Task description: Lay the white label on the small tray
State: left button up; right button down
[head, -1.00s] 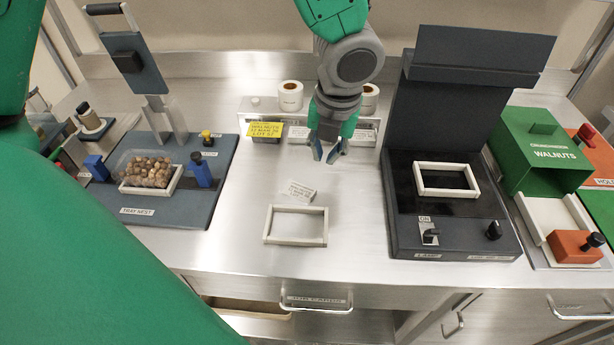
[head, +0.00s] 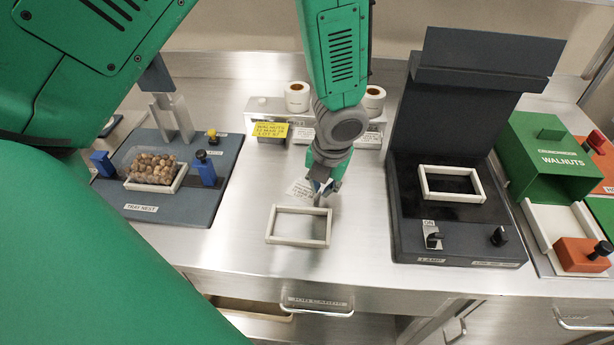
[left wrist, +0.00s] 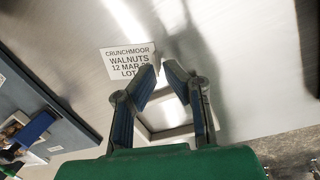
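The white label (head: 301,188), printed with black text, is just behind the small tray. It also shows in the left wrist view (left wrist: 125,58), its lower right part hidden by a finger. The small tray (head: 296,241), an empty pale rectangular frame, lies on the bench. My left gripper (head: 320,193) is pointed down at the label's right side, behind the tray. In the left wrist view its fingertips (left wrist: 162,68) are close together beside the label's right edge; whether they pinch it is unclear. My right gripper is not in view.
A tray nest (head: 140,212) with a walnut tray is at left. A dark lamp stand (head: 455,247) with another pale frame is at right, beside a green walnuts box (head: 545,150). Label rolls (head: 297,97) stand behind. Bare steel lies around the small tray.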

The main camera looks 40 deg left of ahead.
aim_at(318, 198)
pick_arm(q)
jog(key=shift+w+a+f, duration=0.1)
jog(key=shift+a+f, duration=0.05)
jog(key=shift+f, duration=0.45)
jog(key=shift+a+f, duration=0.1)
jog(key=shift+f, duration=0.45)
jog(key=shift+a+f, duration=0.15)
jog(key=shift+a, duration=0.1)
grip_shut()
jog(key=shift+d+r, duration=0.1)
jog(key=shift+r, duration=0.15)
notch_tip(318, 198, up, 10)
jog(key=shift+f+p, duration=0.25)
jog(key=shift+p, duration=0.15)
